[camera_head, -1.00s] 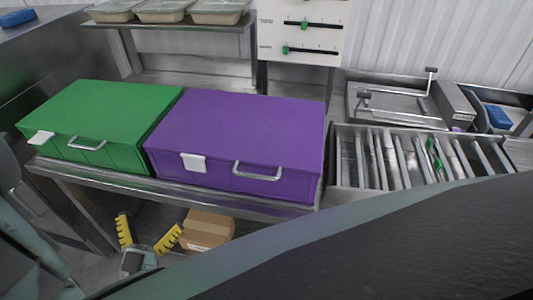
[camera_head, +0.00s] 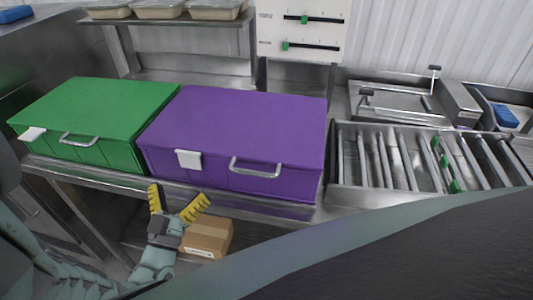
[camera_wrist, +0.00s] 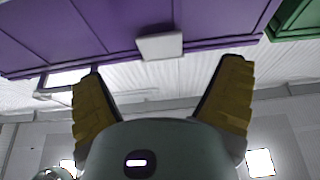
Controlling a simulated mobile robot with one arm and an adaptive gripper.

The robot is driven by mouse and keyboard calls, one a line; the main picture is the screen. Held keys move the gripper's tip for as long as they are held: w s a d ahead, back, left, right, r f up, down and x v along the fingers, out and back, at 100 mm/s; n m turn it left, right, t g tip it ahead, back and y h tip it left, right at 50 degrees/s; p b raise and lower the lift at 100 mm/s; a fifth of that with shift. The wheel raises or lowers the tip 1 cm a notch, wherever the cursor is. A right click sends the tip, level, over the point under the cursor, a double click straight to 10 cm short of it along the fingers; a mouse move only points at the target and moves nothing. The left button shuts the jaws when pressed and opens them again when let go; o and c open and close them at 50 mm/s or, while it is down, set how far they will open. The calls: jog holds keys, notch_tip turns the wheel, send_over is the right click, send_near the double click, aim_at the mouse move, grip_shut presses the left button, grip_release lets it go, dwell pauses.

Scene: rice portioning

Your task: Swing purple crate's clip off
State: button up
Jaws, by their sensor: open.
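The purple crate (camera_head: 240,125) stands closed on the metal counter, right of the green crate. Its white clip (camera_head: 188,159) lies on the upper left of the front face, and a metal handle (camera_head: 255,168) is right of it. My gripper (camera_head: 180,198) is open and empty, in front of the counter edge and below the clip, not touching it. In the wrist view, the clip (camera_wrist: 160,46) shows beyond and between the two yellow fingers (camera_wrist: 165,88), with the purple crate's front (camera_wrist: 80,30) around it.
The green crate (camera_head: 95,115) stands close on the left, with its own white clip (camera_head: 33,134) and handle. A cardboard box (camera_head: 207,238) sits below the counter beside my gripper. A metal roller rack (camera_head: 400,158) is at right.

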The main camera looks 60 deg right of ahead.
aim_at(189, 163)
jog(key=x, duration=0.6)
jog(key=shift+w+p, duration=0.15)
jog(key=shift+p, duration=0.2)
jog(key=shift+c, duration=0.3)
